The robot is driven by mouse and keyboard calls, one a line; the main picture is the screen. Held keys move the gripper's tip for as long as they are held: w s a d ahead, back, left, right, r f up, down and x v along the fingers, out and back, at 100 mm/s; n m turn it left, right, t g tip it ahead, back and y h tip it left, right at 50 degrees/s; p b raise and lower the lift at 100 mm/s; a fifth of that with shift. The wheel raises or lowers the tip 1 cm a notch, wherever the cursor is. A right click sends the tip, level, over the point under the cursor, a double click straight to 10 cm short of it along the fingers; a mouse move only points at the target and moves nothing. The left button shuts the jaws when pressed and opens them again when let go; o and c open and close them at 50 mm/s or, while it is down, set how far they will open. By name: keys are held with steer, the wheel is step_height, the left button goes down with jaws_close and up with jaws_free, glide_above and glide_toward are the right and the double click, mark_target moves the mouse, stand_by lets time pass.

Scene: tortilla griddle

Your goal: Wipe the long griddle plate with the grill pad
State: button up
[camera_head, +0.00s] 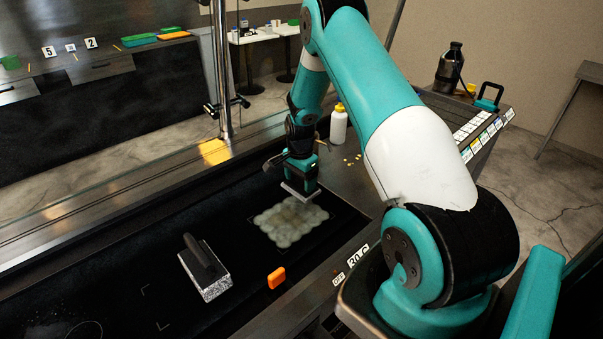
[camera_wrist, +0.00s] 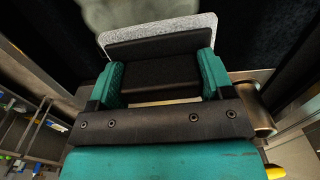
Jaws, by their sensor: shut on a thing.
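The long griddle plate (camera_head: 110,235) is black and runs across the head view. A pale, cloudy patch of residue (camera_head: 290,222) lies on its right part, inside a thin outline. My gripper (camera_head: 300,178) is at the far edge of this patch. It is shut on the black handle of the grill pad (camera_head: 298,194), whose pale grey plate shows below the jaws. In the wrist view the teal fingers stand on both sides of the handle, and the grill pad's speckled edge (camera_wrist: 195,27) shows beyond it. I cannot tell whether its underside touches the plate.
A grey speckled block with a black handle (camera_head: 207,268) stands on the plate, left of the patch. An orange piece (camera_head: 277,277) lies near the front edge. A white bottle with a yellow cap (camera_head: 338,124) stands behind my gripper. The plate's left part is mostly clear.

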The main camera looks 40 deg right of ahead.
mark_target(301, 190)
steer(key=shift+d+m, duration=0.3)
steer(key=shift+d, duration=0.05)
steer(key=shift+a+f+b, duration=0.15)
steer(key=shift+f+b, duration=0.1)
steer(key=shift+b, duration=0.05)
steer(key=shift+f+b, duration=1.65)
steer(key=shift+f, duration=0.55)
steer(key=shift+f+b, duration=0.5)
steer(key=shift+f, duration=0.1)
